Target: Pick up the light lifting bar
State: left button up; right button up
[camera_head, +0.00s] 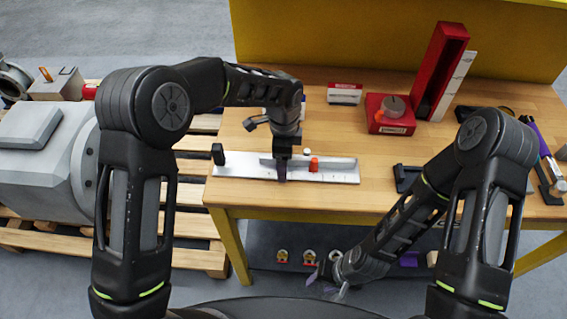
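A long pale metal bar (240,168), which looks like the light lifting bar, lies flat near the front edge of the wooden table. A black upright piece stands at its left end, and a small orange-red part (314,164) is right of its middle. My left gripper (282,176) points down at the bar's middle and hides part of it. Its fingers are seen edge-on, so I cannot tell whether they grip the bar. My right gripper (327,285) hangs low in front of the table, with its fingertips apart and nothing between them.
A red-and-white box (345,94) is behind the bar. Grey machinery (45,155) rests on a pallet at left. Small items sit on a low shelf under the table.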

pick_arm(q)
jog(key=c, duration=0.4)
jog(key=shift+r, duration=0.15)
notch_tip(320, 180, up, 10)
jog(key=shift+f, duration=0.1)
dwell(0.3)
jog(key=shift+f, duration=0.1)
dwell(0.4)
notch_tip(320, 180, down, 7)
jog(key=shift+r, duration=0.1)
dwell(0.3)
